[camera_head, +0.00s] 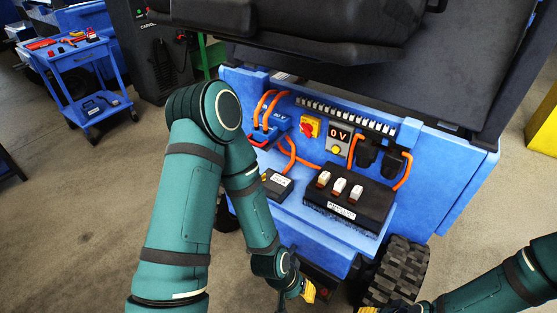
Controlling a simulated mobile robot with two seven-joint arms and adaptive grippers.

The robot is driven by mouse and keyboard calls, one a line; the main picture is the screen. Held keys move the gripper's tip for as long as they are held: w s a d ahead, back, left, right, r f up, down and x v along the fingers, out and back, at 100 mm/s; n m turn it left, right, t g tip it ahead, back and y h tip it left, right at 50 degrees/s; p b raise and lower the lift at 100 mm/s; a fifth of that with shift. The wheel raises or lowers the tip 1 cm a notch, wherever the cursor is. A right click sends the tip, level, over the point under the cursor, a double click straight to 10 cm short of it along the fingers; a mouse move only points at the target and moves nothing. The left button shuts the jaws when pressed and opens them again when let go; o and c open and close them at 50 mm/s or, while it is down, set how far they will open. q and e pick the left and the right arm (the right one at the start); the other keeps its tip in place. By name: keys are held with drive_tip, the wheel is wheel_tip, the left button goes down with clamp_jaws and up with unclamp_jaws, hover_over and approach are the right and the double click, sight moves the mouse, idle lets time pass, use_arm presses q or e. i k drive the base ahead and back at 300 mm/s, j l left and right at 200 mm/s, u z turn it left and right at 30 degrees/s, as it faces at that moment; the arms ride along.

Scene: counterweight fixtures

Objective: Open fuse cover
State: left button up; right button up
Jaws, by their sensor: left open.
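A black fuse block (371,205) with three upright pale and brown fuses (339,186) and a white label sits on the right of the blue vehicle's front ledge. A smaller dark box (276,191) with a white label lies to its left; I cannot tell which part is the fuse cover. My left gripper (307,292) has yellow fingertips. It is open, below and in front of the ledge, apart from both boxes. My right gripper (370,309) is at the bottom edge, mostly cut off, so its jaws cannot be judged.
A knobbly tyre (400,270) is below. A blue tool cart (85,75) stands at left.

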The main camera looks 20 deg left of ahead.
sight(277, 186)
drive_tip(key=u, duration=0.95)
drive_tip(key=i+z, duration=0.15)
drive_tip(key=z, duration=0.2)
drive_tip(key=i+z, duration=0.15)
drive_tip(key=z, duration=0.25)
drive_tip(key=i+j+z, duration=0.1)
drive_tip(key=z, duration=0.25)
